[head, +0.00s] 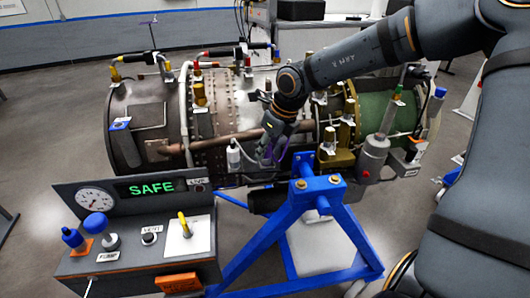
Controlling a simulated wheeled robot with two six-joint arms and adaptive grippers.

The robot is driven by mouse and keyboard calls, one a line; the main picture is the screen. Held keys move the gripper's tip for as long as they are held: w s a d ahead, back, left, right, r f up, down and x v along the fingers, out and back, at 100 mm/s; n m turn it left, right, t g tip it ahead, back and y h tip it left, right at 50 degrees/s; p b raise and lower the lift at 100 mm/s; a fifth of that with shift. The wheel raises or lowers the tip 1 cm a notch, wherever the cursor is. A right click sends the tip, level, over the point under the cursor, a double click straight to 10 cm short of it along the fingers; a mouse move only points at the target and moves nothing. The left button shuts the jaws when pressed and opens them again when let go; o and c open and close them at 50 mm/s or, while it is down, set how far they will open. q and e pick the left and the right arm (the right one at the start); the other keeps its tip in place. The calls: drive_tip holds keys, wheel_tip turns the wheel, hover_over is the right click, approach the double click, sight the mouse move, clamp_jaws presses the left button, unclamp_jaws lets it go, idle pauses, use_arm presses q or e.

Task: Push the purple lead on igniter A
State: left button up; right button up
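My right gripper (266,150) reaches down from the upper right to the near side of the turbine (220,112). It is small and dark here, and I cannot tell whether its fingers are open or shut. A thin purple lead (279,160) shows just below and beside the gripper, partly hidden by it; I cannot tell whether they touch. A small white-bodied fitting (233,155) stands left of the gripper. I cannot read a label that marks igniter A. My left gripper is not in view.
A blue stand (318,190) supports the turbine. A control box (140,250) at the lower left has a gauge (95,200) and a green SAFE display (150,187). Several coloured leads and fittings rise along the turbine's top. Grey floor is clear at the left.

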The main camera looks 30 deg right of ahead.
clamp_jaws()
drive_tip(key=shift+r, duration=0.15)
drive_tip(key=shift+r+p, duration=0.3)
drive_tip(key=shift+r, duration=0.05)
drive_tip(key=shift+r, duration=0.15)
drive_tip(key=shift+r+p, duration=0.55)
drive_tip(key=shift+r, duration=0.3)
